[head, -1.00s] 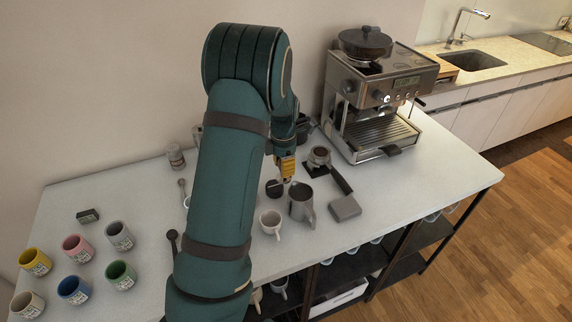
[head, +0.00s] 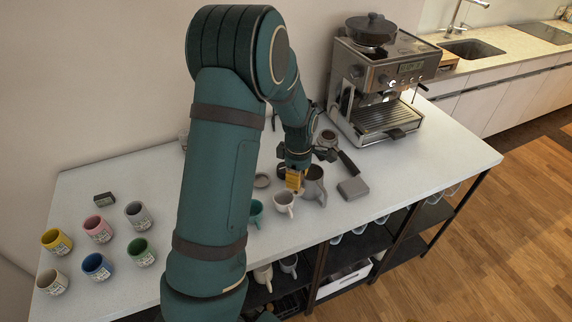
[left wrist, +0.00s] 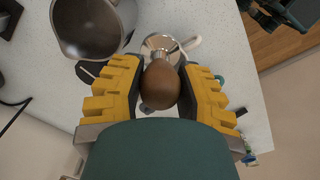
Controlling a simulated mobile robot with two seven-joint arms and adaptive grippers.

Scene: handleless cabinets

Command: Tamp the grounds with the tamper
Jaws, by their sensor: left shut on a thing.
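My left gripper (head: 296,181) is low over the counter, beside the metal pitcher. In the left wrist view its yellow fingers (left wrist: 160,90) are shut on the tamper's round brown handle (left wrist: 160,82). The tamper's base is mostly hidden below the handle, and I cannot tell whether it touches the counter. The portafilter (head: 327,139) lies further back, in front of the espresso machine, its dark handle (head: 349,163) pointing toward the front right. The grounds are too small to make out. My right gripper is not in view.
The metal pitcher (head: 315,187) stands just right of my gripper and a white cup (head: 284,204) just in front. A teal cup (head: 256,207), a grey block (head: 353,188) and the espresso machine (head: 385,95) stand nearby. Several coloured mugs (head: 97,229) are at the left.

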